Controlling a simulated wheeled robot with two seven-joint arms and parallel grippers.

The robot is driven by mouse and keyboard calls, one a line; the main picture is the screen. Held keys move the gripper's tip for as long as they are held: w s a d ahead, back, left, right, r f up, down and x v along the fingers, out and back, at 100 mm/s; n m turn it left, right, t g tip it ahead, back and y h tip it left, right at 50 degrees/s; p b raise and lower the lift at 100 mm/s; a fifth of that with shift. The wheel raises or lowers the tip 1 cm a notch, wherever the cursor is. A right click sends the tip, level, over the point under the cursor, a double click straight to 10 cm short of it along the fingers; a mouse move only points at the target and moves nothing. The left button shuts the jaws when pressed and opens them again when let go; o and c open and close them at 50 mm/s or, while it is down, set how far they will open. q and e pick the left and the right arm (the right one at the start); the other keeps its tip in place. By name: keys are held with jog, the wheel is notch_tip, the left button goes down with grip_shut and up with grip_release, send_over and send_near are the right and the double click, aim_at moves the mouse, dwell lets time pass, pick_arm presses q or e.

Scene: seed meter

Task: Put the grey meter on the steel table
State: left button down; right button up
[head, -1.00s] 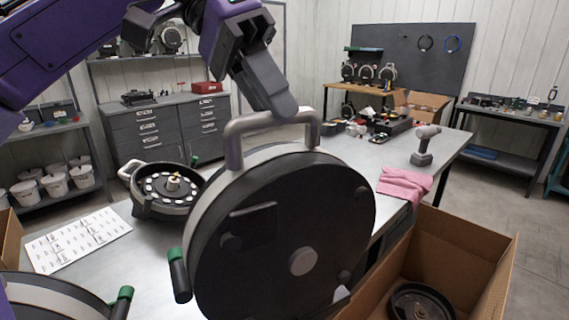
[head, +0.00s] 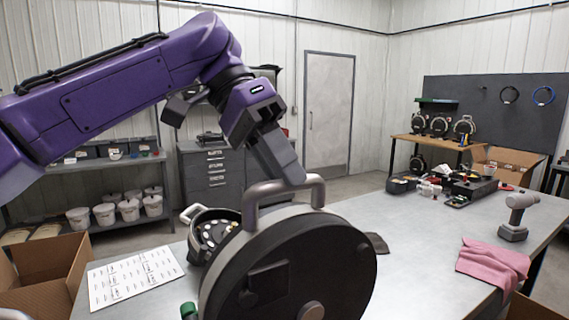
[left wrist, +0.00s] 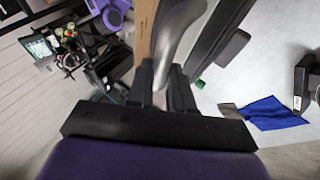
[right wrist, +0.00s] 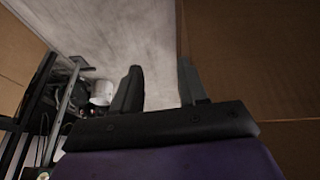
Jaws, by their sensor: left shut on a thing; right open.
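The grey meter (head: 318,262), a large round disc with a dark face and a grey rim, hangs upright in the front middle of the head view. My left gripper (head: 291,180) is shut on its grey carrying handle, which also shows between the fingers in the left wrist view (left wrist: 178,38). The meter's lower part is cut off by the picture edge. The steel table (head: 425,245) spreads behind and right of it; I cannot tell whether they touch. My right gripper (right wrist: 160,92) is open and empty in the right wrist view.
Another meter (head: 208,232), open-topped, stands on the table behind the held one, with a printed sheet (head: 135,278) to its left. Cardboard (right wrist: 250,65) is close to my right gripper. Bare tabletop shows between.

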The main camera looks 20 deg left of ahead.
pick_arm(q)
jog(key=w, duration=0.1)
jog(key=w+f, duration=0.1)
jog(key=w, duration=0.1)
jog(key=w+p, duration=0.1)
jog(key=w, duration=0.1)
jog(key=shift+w+d+f, duration=0.1)
jog(key=shift+w+f, duration=0.1)
jog(key=shift+f, duration=0.15)
jog(key=w+f+b, duration=0.2)
jog(key=w+f, duration=0.3)
jog(key=f, duration=0.4)
jog(key=shift+w+f, duration=0.15)
jog(key=c, duration=1.1)
grip_release()
jog(key=shift+f, duration=0.2)
jog(key=shift+o, duration=0.4)
jog(key=shift+s, duration=0.2)
jog(key=shift+w, duration=0.1)
